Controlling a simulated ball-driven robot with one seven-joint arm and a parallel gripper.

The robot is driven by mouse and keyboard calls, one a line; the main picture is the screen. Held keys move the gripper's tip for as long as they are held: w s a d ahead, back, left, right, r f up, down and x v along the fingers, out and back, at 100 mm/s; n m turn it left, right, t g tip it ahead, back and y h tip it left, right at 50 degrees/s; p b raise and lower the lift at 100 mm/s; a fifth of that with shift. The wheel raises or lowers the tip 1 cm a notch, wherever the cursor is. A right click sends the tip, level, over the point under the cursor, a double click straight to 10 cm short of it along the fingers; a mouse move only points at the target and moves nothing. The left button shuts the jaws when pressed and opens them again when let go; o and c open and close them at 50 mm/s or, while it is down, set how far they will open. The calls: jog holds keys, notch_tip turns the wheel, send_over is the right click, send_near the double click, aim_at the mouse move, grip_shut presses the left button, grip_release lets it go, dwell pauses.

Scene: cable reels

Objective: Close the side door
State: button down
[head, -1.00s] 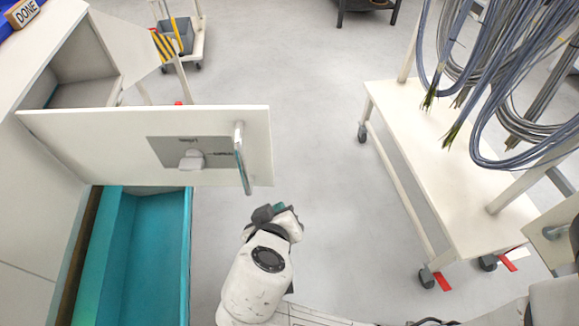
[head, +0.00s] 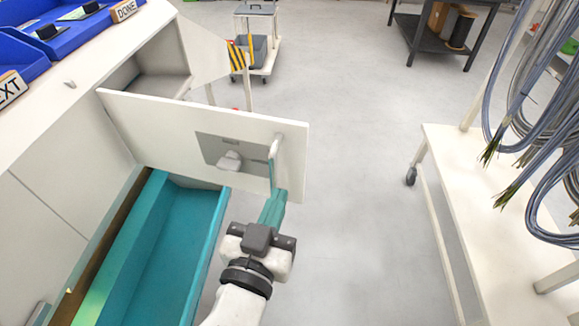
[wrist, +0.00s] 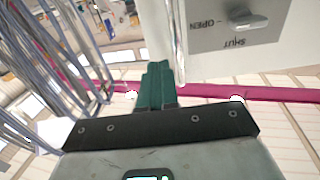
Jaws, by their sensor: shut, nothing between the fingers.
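The white side door (head: 150,120) stands swung out from the cabinet in the head view. It has a grey plate with a turn latch (head: 229,160) and a vertical bar handle (head: 273,162) near its free edge. In the wrist view the door (wrist: 210,65) fills the upper right, with the latch (wrist: 250,22) on a plate marked OPEN and SHUT. My gripper (head: 273,205) has green fingers shut with nothing between them. Its fingertips are close to the lower end of the handle; I cannot tell whether they touch. The fingers also show in the wrist view (wrist: 158,75).
A teal open drawer (head: 170,250) lies below the door at left. Blue bins (head: 60,35) sit on the cabinet top. A white cable cart (head: 490,210) stands at right. A small trolley (head: 255,50) is behind the door. Grey floor between is clear.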

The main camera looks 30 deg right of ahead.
aim_at(294, 161)
jog(key=p+x, duration=0.1)
jog(key=x, duration=0.5)
jog(key=shift+w+d+p, duration=0.1)
jog(key=shift+p, duration=0.3)
jog(key=shift+w+d, duration=0.2)
jog(key=shift+d, duration=0.05)
